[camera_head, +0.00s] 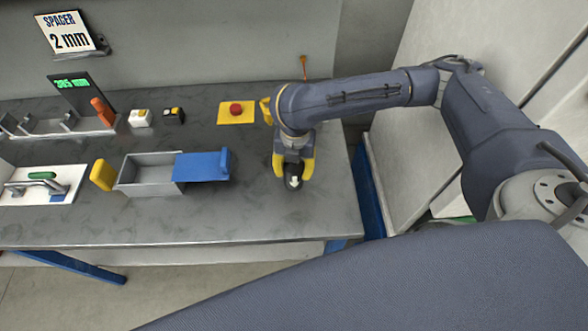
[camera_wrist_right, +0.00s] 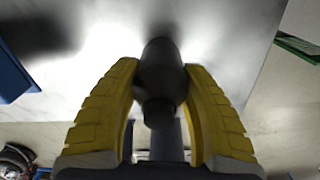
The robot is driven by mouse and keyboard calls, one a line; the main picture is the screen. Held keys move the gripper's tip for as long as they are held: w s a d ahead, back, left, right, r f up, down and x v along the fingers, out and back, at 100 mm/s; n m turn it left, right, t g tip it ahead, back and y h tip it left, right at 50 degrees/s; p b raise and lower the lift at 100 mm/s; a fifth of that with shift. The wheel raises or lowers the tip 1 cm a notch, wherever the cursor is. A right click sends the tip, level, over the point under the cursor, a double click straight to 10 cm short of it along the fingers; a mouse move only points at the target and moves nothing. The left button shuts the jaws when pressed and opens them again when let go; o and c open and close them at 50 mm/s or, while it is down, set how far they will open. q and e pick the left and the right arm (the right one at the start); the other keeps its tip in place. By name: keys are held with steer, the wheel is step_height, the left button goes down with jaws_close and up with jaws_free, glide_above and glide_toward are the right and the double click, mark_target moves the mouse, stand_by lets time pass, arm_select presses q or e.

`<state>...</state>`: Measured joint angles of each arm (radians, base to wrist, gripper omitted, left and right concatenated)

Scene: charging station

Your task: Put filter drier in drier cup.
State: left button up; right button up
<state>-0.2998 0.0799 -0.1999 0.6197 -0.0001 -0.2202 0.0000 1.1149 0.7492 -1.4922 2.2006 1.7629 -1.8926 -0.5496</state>
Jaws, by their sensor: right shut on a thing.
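My right gripper (camera_head: 295,176) has yellow fingers and points down over the right part of the grey table. It is shut on a dark, stepped cylinder, which I take to be the filter drier (camera_wrist_right: 159,82). In the right wrist view the cylinder sits between the two fingers (camera_wrist_right: 163,95), its narrower end toward the camera. In the head view a dark rounded shape with a small pale top shows at the fingertips. I cannot pick out the drier cup separately, nor tell whether the cylinder touches the table. My left gripper is out of view.
A grey open box (camera_head: 148,188) with a blue lid (camera_head: 202,167) and yellow handle stands left of the gripper. A red button on a yellow plate (camera_head: 225,118) lies behind. A clamp plate (camera_head: 62,197) is far left. The table's right edge is close to the gripper.

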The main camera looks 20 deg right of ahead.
steer(key=shift+r, duration=0.1)
step_height(320, 180, up, 19)
steer(key=shift+w, duration=0.25)
steer(key=w+d, duration=0.1)
steer(key=w, duration=0.3)
steer(key=w+d+m, duration=0.1)
steer(key=w+d, duration=0.1)
steer(key=w, duration=0.2)
steer(key=w+d+m, duration=0.1)
steer(key=w, duration=0.3)
steer(key=shift+w+d+r, duration=0.25)
steer(key=shift+w+d, duration=0.1)
steer(key=shift+w+d+n, duration=0.9)
steer(key=shift+w+d, duration=3.4)
steer(key=shift+d, duration=0.5)
step_height(320, 180, down, 19)
steer(key=shift+f, duration=0.15)
steer(key=shift+f, duration=0.2)
